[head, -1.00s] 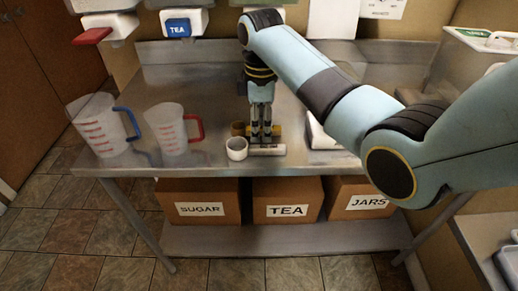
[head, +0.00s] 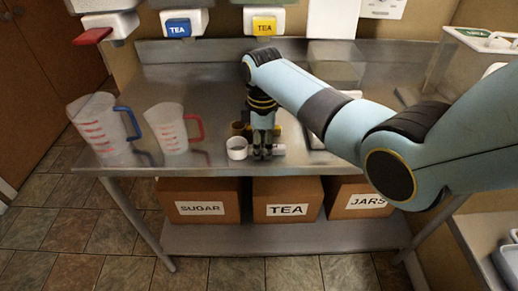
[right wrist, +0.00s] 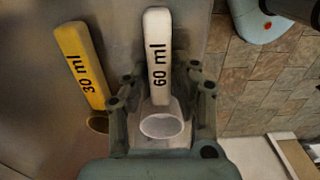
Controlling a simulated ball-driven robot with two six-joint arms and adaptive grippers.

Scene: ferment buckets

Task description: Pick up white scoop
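The white scoop (head: 237,149), marked 60 ml in the right wrist view (right wrist: 158,60), lies on the steel table near its front edge, cup to the left and handle to the right. My right gripper (head: 262,152) is down at the scoop. In the right wrist view, the fingers of my right gripper (right wrist: 163,98) stand apart on either side of the scoop, with gaps beside the handle. The gripper hides part of the handle in the head view. My left gripper is not in view.
A yellow 30 ml scoop (right wrist: 80,62) lies close beside the white one. Two clear measuring jugs, one with a blue handle (head: 100,128) and one with a red handle (head: 168,128), stand to the left. Labelled boxes (head: 287,200) sit on the shelf below.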

